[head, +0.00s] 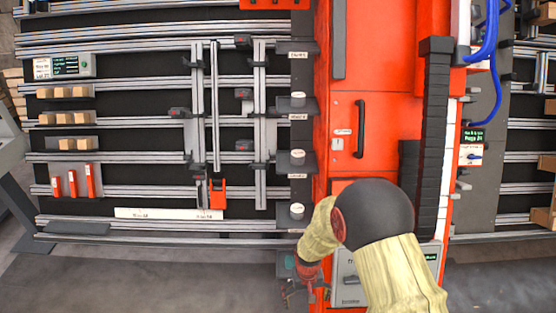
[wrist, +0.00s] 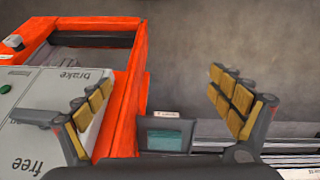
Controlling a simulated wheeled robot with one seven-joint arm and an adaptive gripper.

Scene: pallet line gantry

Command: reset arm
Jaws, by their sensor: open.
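My gripper (wrist: 162,108) is open in the wrist view, with its two yellow-padded fingers wide apart and nothing between them. In the head view my gripper (head: 299,293) hangs low, in front of the foot of the red column (head: 345,110), partly hidden by my own wrist. In the wrist view a grey panel (wrist: 38,105), with the words "brake" and "free" upside down, lies behind the left finger. A small plate with a teal face (wrist: 166,139) shows low between the fingers.
A red frame (wrist: 138,75) stands close to the left finger. A grey control box (head: 346,285) sits low on the red column. Horizontal rails (head: 110,190) with wooden blocks (head: 68,118) and red pieces (head: 72,183) fill the left. Grey floor (head: 150,275) in front is clear.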

